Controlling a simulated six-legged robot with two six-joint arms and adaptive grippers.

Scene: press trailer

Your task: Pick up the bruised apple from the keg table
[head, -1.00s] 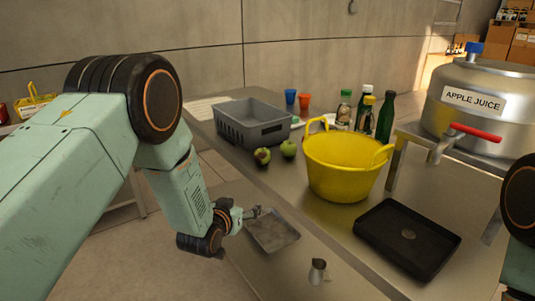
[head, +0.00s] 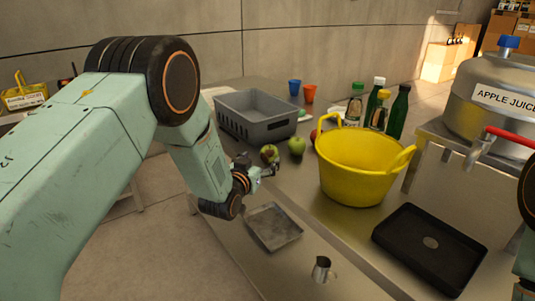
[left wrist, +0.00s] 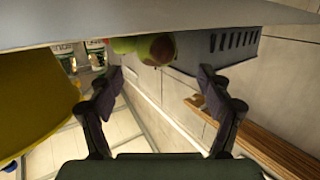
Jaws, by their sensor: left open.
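The bruised apple (head: 269,153), green with a dark reddish-brown patch, sits on the steel keg table (head: 300,185) near its edge, in front of the grey crate. My left gripper (head: 272,170) is open and empty, just in front of and slightly below this apple at the table edge, apparently apart from it. In the left wrist view the bruised apple (left wrist: 158,48) shows beyond the open fingers (left wrist: 162,85), partly cut off by a pale surface across the top. A plain green apple (head: 297,145) sits close to its right. My right gripper is out of view.
The grey crate (head: 262,131) stands behind the apples, and a yellow tub (head: 350,180) stands to their right. A red apple (head: 313,136) is partly hidden by the tub. Several bottles (head: 398,112) stand behind it. A metal tray (head: 273,228) and small jug (head: 321,268) lie lower in front.

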